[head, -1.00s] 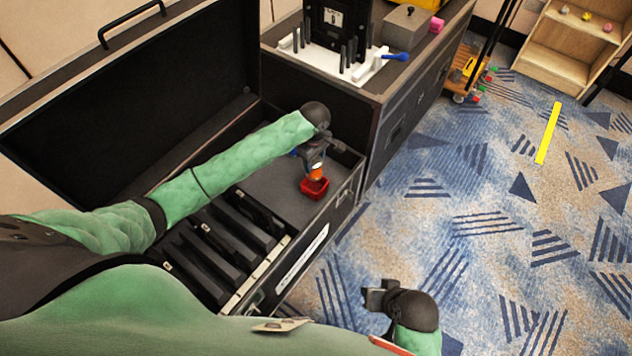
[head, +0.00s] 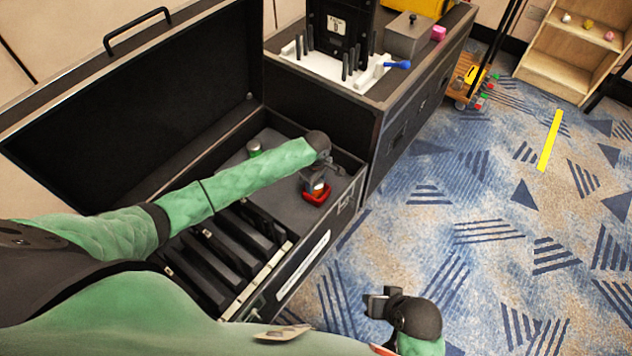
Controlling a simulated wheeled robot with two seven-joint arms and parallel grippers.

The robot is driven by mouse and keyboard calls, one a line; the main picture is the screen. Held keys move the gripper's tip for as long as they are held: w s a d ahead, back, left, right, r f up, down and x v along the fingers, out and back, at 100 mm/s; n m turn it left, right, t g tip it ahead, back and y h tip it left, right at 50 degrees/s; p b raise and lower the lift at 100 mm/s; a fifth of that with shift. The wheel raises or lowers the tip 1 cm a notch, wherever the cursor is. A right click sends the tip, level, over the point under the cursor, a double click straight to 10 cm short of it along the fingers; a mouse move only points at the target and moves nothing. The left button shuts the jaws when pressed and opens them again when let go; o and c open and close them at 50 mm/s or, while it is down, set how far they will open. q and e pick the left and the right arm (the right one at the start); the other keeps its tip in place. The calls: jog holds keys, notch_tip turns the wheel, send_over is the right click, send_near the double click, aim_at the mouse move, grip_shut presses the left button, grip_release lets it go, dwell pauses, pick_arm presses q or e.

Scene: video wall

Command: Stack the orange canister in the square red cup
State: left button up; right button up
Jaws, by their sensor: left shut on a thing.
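The square red cup (head: 316,198) stands on the grey floor at the right end of the open black case. My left gripper (head: 317,184) points down right over the cup and is shut on the orange canister. The canister is now mostly hidden by the gripper and the cup walls, and it seems to be down in the cup's opening. I cannot tell whether it rests on the cup's bottom. My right gripper (head: 374,303) is low in the picture over the carpet, away from the cup; its jaw opening is unclear.
Black slotted dividers (head: 235,245) fill the case's near part. A black cabinet (head: 400,120) with a white rack and blue-handled tool adjoins on the right.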

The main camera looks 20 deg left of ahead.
pick_arm(q)
jog(key=shift+f, duration=0.3)
pick_arm(e)
jog(key=shift+d+r, duration=0.25)
pick_arm(q)
jog(key=o, duration=1.1)
jog(key=shift+o, duration=0.2)
pick_arm(e)
jog(key=shift+d, duration=0.1)
